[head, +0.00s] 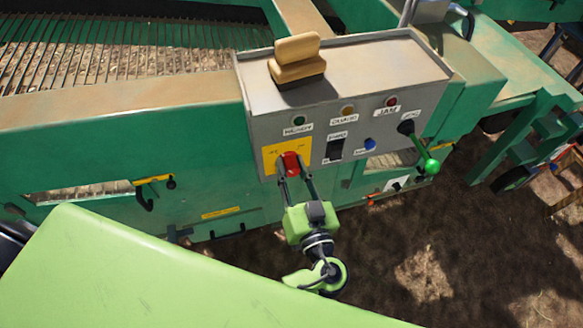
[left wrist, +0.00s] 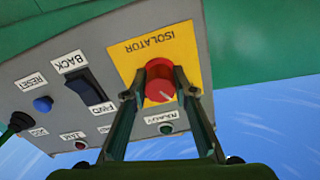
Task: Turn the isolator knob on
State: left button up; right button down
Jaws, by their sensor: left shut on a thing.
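The red isolator knob (head: 290,161) sits on a yellow plate (head: 269,155) at the left of the grey control box's front. My left gripper (head: 294,172) reaches it from below, with one finger on each side of the knob, shut on it. The left wrist view shows the red knob (left wrist: 159,82) between the two fingertips (left wrist: 159,88), with a pale mark near its edge. The yellow plate (left wrist: 178,48) reads ISOLATOR, upside down in that view. The fingers hide part of the knob's sides. My right gripper is not in view.
The grey control box (head: 370,75) also carries a black rocker switch (head: 335,150), a blue button (head: 370,143), small lamps and a green-tipped lever (head: 431,166). A tan and black object (head: 296,62) sits on top. Brown ground lies below.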

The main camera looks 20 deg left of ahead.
pick_arm(q)
jog(key=m, duration=0.3)
jog(key=shift+m, duration=0.4)
jog(key=m, duration=0.3)
jog(key=shift+m, duration=0.3)
jog(key=m+p, duration=0.1)
jog(key=m, duration=0.3)
jog(key=shift+p, duration=0.3)
jog(key=shift+m+p, duration=0.6)
jog(key=shift+m, duration=1.4)
jog(key=o, duration=1.1)
jog(key=shift+s+d, duration=0.1)
jog(key=v, duration=1.1)
jog(key=shift+s+d, duration=0.25)
jog(key=shift+s, duration=0.05)
